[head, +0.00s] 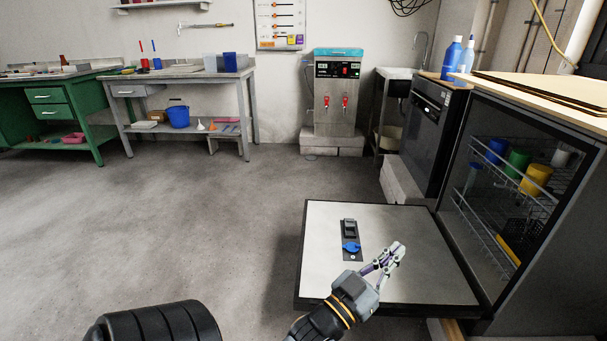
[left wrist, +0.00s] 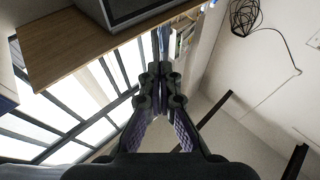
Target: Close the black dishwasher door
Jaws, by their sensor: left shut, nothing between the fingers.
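The black dishwasher door (head: 400,225) is folded down flat at the lower right of the head view. Its pale inner face is up, with a dark dispenser and a blue cap (head: 351,247) on it. The dishwasher (head: 545,225) stands open at the right, its racks showing. My left gripper (head: 396,251) is shut and empty, in front of the door's inner face in the head view; I cannot tell whether it is above or touching. In the left wrist view its fingers (left wrist: 160,82) point up at windows and wall. My right gripper is not in view.
Racks in the dishwasher hold blue, green and yellow (head: 536,180) cups. A second dark appliance (head: 425,135) stands behind it, with blue bottles (head: 452,58) on top. The floor (head: 200,215) left of the door is clear. Workbenches (head: 185,75) line the back wall.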

